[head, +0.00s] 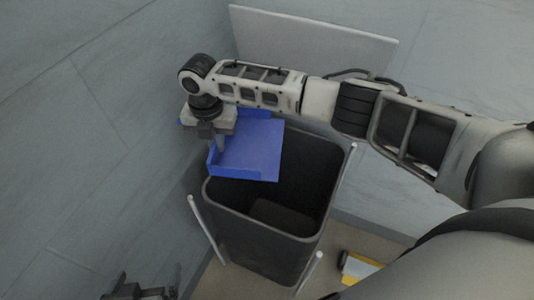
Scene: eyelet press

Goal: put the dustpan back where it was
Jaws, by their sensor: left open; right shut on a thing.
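A blue dustpan (252,152) is over the rear left part of the dark bin's opening, its flat pan facing up. My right gripper (217,138) comes in from the right and is shut on the dustpan at its left side; the grip itself is partly hidden by the wrist. My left gripper (140,292) shows only in part at the lower left edge, low by the wall. It is open and apart from the dustpan.
The tall dark bin (262,240) stands on the floor in a corner, with pale posts (207,230) around it. A white panel (315,38) is behind. A yellow and white object (360,267) lies on the floor at the right. Grey walls close in on the left and back.

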